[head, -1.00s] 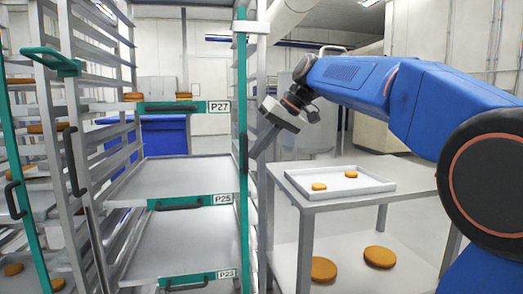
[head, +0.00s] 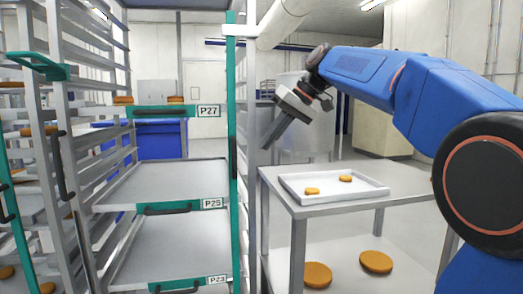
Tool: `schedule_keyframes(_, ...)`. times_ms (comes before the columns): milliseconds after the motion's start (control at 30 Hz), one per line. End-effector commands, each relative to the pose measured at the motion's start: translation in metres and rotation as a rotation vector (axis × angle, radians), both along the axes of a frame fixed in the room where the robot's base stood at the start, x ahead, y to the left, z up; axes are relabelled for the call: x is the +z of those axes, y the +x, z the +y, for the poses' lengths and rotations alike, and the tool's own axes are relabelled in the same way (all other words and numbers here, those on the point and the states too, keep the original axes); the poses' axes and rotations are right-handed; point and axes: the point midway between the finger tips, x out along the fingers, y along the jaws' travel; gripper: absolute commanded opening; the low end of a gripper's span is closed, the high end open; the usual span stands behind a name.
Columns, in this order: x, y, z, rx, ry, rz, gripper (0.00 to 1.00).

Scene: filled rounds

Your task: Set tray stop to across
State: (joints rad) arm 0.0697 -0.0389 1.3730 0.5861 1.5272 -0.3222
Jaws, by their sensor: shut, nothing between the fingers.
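A tall rack holds trays with teal fronts, labelled P27 (head: 208,110), P25 (head: 212,203) and P23 (head: 217,279). A teal bar (head: 232,90), which looks like the tray stop, stands upright along the rack's right post, beside the tray fronts and not across them. A dark grip (head: 233,157) is on it, and a white bracket (head: 240,30) crosses its upper part. My gripper (head: 270,143) is shut and empty, pointing down and left. In the picture it is just right of the post, with a gap to the bar; the depth between them is hard to tell.
A grey table (head: 345,208) stands right of the rack, with a white tray (head: 372,192) holding two round cakes and more cakes on its lower shelf. Another rack (head: 65,160) with a teal handle (head: 35,68) is at the left. A blue bin (head: 162,140) stands behind.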

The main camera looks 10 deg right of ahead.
Motion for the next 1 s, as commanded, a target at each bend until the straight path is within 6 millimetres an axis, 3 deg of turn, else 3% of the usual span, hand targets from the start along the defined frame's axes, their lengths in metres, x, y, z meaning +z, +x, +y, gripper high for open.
schedule_keyframes(200, 0.027, -0.009, -0.019, -0.003, -0.001, -0.001, 0.00)
schedule_keyframes(400, 0.039, -0.013, -0.027, -0.002, 0.000, 0.000, 0.00)
schedule_keyframes(833, 0.040, -0.016, -0.027, -0.004, -0.002, 0.001, 0.00)
schedule_keyframes(1000, 0.021, -0.037, -0.028, -0.046, -0.028, 0.013, 0.00)
